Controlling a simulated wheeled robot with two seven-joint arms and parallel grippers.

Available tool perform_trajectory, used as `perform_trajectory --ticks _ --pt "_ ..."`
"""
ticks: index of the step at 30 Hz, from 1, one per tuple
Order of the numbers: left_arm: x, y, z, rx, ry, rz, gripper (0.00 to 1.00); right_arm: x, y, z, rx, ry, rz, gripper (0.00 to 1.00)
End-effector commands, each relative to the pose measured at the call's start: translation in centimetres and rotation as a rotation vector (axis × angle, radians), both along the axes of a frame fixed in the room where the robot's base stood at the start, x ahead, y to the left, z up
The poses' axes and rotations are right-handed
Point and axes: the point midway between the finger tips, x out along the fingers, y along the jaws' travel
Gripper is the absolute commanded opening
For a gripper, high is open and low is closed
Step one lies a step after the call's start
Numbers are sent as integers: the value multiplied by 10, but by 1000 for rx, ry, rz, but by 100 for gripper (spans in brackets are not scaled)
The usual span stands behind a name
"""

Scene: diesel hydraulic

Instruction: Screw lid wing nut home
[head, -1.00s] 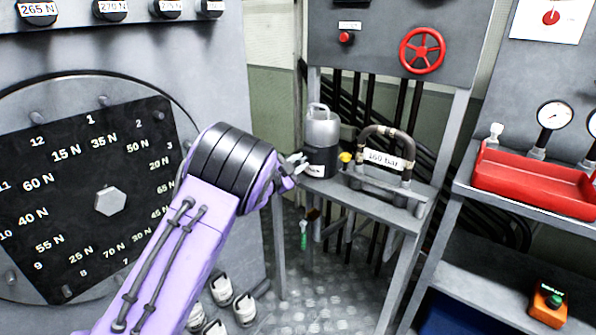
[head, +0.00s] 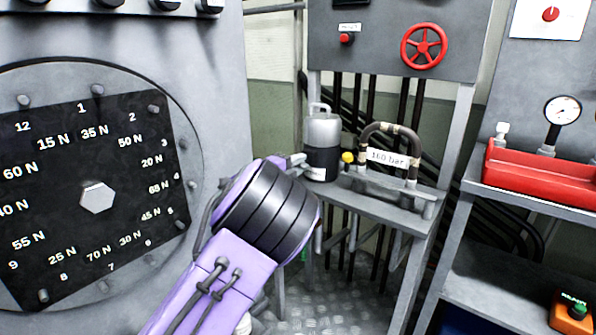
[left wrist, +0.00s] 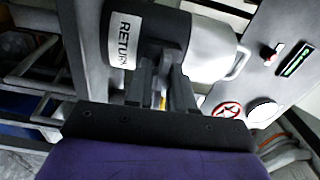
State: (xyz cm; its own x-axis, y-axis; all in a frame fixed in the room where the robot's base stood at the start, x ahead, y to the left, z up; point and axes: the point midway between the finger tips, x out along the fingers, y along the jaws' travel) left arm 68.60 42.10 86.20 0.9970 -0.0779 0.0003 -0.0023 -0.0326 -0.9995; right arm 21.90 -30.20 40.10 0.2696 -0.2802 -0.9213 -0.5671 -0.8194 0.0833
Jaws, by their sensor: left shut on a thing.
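A large round grey lid (head: 190,110) stands upright at the left of the head view, with several studs around its edge. A black dial plate (head: 50,185) with torque figures and a hex bolt (head: 97,197) covers its middle. My left gripper (head: 293,161) is right of the lid, mostly hidden behind its own purple and black wrist. In the left wrist view its fingers (left wrist: 163,65) are close together. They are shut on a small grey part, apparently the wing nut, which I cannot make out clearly. My right gripper is not in view.
A grey-and-black can (head: 322,135) labelled RETURN stands on a shelf behind my left gripper; contact cannot be told. A yellow knob (head: 347,157) and a 160 bar hose (head: 371,133) are beside it. A red tray (head: 540,178) is at the right. Free air lies before the lid.

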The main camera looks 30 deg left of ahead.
Motion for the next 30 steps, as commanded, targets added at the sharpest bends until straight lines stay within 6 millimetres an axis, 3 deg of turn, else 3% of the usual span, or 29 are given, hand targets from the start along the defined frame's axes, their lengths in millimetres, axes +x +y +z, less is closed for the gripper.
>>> perform_trajectory --ticks 19,20,21,22,30 --pt "0 0 -2 49 1 0 0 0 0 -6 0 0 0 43" --pt "0 0 -2 49 1 0 29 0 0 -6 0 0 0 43" --pt "0 0 -2 49 1 0 42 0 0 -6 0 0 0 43" --pt "0 0 -2 49 0 0 48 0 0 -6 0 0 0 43" --pt "-1 0 -1 48 -2 0 48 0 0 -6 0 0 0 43"
